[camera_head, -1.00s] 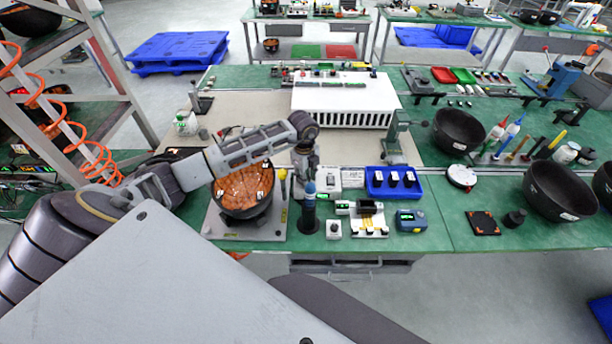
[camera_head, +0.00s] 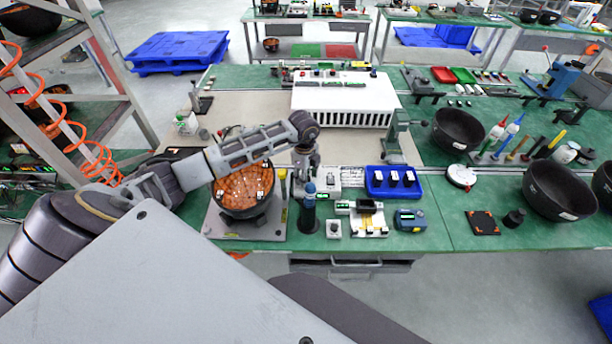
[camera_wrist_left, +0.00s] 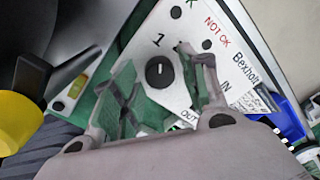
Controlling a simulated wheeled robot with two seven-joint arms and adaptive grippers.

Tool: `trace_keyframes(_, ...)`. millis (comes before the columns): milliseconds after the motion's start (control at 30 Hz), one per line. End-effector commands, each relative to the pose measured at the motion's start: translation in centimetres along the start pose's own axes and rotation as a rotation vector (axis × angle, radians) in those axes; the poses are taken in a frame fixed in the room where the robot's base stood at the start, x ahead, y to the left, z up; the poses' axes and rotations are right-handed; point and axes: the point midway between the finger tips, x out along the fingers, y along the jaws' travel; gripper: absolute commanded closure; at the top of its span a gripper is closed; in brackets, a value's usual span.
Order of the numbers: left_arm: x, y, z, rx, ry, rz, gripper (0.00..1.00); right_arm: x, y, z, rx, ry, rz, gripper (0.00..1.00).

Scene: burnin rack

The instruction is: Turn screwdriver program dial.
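The program dial (camera_wrist_left: 160,72) is a round black knob with a white pointer line, on a white Bexholt panel (camera_wrist_left: 222,72) with a "1" mark beside it. In the head view the white box (camera_head: 326,176) stands just right of my left gripper (camera_head: 303,176). In the left wrist view my left gripper (camera_wrist_left: 162,90) has its two fingers apart, one on each side of the dial; I cannot tell whether they touch it. The dial is not distinct in the head view. A dark screwdriver with a blue top (camera_head: 309,209) stands upright in front. My right gripper is not in view.
A black bowl with orange contents (camera_head: 244,192) stands left of the gripper, under my forearm. A blue tray (camera_head: 394,194) and a blue device (camera_head: 410,220) sit to the right. A white slotted box (camera_head: 345,100) stands behind.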

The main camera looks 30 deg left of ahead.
Motion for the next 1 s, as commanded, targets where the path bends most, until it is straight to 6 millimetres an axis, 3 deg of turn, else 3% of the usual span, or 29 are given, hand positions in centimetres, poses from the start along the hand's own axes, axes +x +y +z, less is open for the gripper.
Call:
trace_keyframes(567, -1.0, -0.1, 0.0, 0.001, -0.001, -0.001, 0.49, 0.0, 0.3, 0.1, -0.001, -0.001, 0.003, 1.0)
trace_keyframes(1000, -6.7, -0.1, 0.1, 0.001, -0.001, -0.003, 0.49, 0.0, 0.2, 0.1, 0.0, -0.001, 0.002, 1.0)
